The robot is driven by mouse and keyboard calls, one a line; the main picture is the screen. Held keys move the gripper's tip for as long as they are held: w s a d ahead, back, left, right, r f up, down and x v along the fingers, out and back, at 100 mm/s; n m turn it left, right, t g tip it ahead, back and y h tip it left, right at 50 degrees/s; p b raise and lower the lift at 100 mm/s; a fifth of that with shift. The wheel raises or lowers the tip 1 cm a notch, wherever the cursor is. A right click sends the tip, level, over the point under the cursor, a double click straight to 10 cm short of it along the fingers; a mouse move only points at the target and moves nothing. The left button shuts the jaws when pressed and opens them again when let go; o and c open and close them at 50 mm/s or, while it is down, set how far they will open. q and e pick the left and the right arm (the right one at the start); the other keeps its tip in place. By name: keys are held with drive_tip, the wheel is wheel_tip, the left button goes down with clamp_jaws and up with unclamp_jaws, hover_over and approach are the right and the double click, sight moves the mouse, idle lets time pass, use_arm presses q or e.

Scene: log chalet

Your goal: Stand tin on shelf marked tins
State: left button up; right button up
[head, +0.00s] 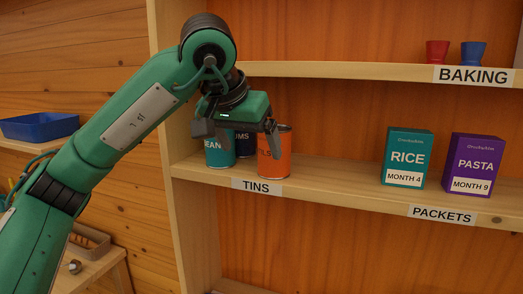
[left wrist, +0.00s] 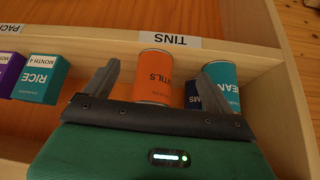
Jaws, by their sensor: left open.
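An orange tin (head: 276,160) stands upright on the shelf (head: 320,180) above the label TINS (head: 256,187). In the left wrist view the orange tin (left wrist: 155,78) shows between the two spread fingers. A teal tin (head: 219,152) and a dark blue tin (head: 244,143) stand left of it, partly hidden by my gripper in the head view. My left gripper (head: 238,138) is open, in front of and above the tins. Contact with the orange tin cannot be told. My right gripper is not in view.
A teal RICE box (head: 406,158) and a purple PASTA box (head: 473,164) stand to the right above the PACKETS label (head: 442,214). The BAKING shelf (head: 350,70) lies overhead with a red and a blue object. The shelf between tins and packets is clear.

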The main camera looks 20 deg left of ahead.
use_arm(q)
drive_tip(key=shift+s+a+b, duration=0.15)
drive_tip(key=shift+s+b, duration=0.2)
drive_tip(key=shift+s, duration=1.05)
